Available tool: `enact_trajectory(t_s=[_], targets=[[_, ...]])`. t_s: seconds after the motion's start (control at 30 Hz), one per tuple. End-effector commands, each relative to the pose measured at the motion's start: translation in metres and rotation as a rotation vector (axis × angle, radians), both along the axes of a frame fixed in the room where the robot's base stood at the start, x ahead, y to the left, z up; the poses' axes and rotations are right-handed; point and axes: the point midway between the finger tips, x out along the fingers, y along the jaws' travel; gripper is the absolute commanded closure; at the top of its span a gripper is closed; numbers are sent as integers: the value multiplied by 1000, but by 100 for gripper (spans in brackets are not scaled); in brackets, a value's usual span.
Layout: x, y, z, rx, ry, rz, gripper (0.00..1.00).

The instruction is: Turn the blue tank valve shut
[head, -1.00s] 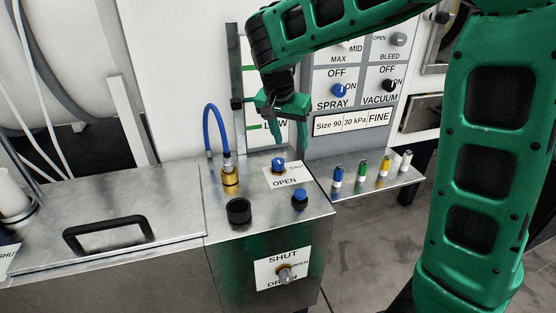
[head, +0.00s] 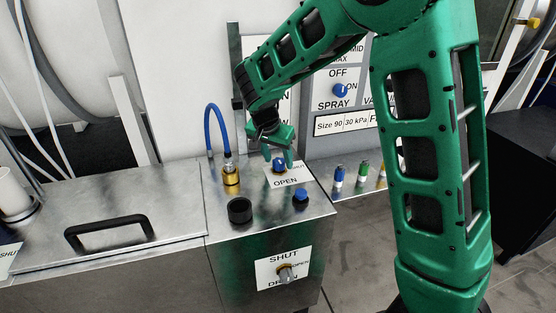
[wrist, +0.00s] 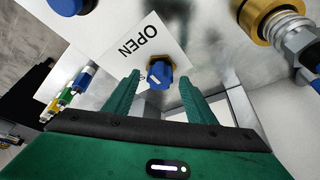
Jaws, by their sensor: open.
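The blue tank valve (head: 279,166) is a small blue knob with a white mark, set in a brass-coloured collar on top of the metal cabinet. Its label plate (head: 290,178) reads OPEN; the other word is mostly hidden. My gripper (head: 279,158) is open above the valve, partly covering it in the head view. In the wrist view the blue knob (wrist: 159,76) lies between and just beyond the two green fingertips, with a finger on each side. My gripper (wrist: 160,82) holds nothing. Contact with the knob cannot be told.
A brass fitting with a blue hose (head: 230,174) stands left of the valve. A black round cap (head: 239,210) and another blue knob (head: 300,195) are nearer the front. A drain valve (head: 285,273) is on the front face.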

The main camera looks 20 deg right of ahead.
Motion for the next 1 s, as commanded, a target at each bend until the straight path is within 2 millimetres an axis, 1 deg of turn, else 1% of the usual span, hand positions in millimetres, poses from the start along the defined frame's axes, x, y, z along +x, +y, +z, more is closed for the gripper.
enact_trajectory(t_s=[0.1,0.37,0.47,0.5,0.53,0.57,0.6,0.63,0.83,1.0], targets=[[1,-1,-5,0,1,1,49],[2,-1,-5,0,0,1,49],[2,-1,-5,0,0,1,71],[2,-1,-5,0,0,1,80],[2,-1,-5,0,0,1,88],[2,-1,-5,0,0,1,90],[2,-1,-5,0,0,1,90],[2,-6,-5,1,-1,2,90],[2,-3,-5,0,-2,20,90],[1,-3,-4,0,-3,82,90]])
